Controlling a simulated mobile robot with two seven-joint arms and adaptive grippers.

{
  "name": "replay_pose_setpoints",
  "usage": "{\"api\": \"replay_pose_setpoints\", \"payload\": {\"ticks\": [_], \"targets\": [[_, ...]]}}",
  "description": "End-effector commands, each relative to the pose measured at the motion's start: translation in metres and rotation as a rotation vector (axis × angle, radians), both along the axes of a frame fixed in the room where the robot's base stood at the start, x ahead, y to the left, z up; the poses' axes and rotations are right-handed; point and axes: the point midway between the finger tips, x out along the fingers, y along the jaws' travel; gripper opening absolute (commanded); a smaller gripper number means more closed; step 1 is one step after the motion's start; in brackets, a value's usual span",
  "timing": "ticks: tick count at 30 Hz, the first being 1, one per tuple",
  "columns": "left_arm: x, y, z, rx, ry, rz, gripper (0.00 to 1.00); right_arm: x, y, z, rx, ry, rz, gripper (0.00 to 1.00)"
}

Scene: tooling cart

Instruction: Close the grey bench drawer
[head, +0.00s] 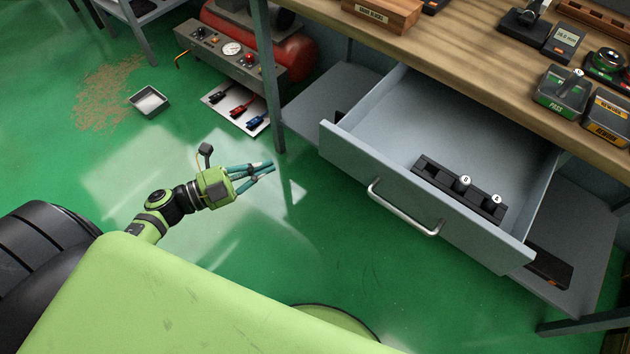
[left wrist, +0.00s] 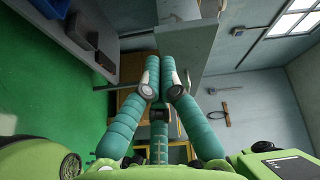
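The grey bench drawer (head: 355,157) is pulled well out from under the wooden bench top in the head view. Its silver bar handle (head: 405,212) is on the front panel. A black holder (head: 432,177) with white-topped, numbered pieces lies inside. My left gripper (head: 272,167) is over the green floor, left of the drawer front and apart from it. Its teal fingers are drawn together and hold nothing that I can see. They also show in the left wrist view (left wrist: 161,70), pointing toward a grey panel. My right gripper is not in view.
The wooden bench top (head: 460,60) carries gauges and fixtures. A bench leg (head: 266,80) stands just beyond my left gripper. A red compressor (head: 290,52), a white mat with tools (head: 218,97) and a small tray (head: 150,101) are behind. Floor before the drawer is clear.

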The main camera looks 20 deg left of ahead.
Motion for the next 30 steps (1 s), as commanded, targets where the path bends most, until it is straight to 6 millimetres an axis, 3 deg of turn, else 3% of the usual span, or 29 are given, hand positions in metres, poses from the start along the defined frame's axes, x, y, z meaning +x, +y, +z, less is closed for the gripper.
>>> {"api": "replay_pose_setpoints", "payload": {"ticks": [1, 3, 6, 10, 17, 25, 30], "targets": [[-0.010, -0.013, 0.008, 0.061, -0.079, -0.105, 0.00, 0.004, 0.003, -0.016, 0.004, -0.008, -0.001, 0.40], [-0.024, -0.027, 0.023, 0.127, -0.158, -0.222, 0.00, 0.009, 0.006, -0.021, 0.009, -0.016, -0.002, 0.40], [-0.038, -0.038, 0.034, 0.183, -0.221, -0.324, 0.00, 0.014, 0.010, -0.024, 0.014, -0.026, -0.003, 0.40], [-0.041, -0.047, 0.040, 0.205, -0.244, -0.361, 0.00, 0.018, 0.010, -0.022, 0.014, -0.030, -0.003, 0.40], [-0.023, -0.080, 0.043, 0.198, -0.246, -0.358, 0.00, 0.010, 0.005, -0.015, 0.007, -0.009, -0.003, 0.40], [0.003, -0.132, 0.043, 0.197, -0.244, -0.355, 0.00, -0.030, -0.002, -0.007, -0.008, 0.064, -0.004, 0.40], [0.028, -0.139, 0.041, 0.200, -0.243, -0.355, 0.00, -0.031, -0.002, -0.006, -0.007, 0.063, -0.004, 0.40]]}}
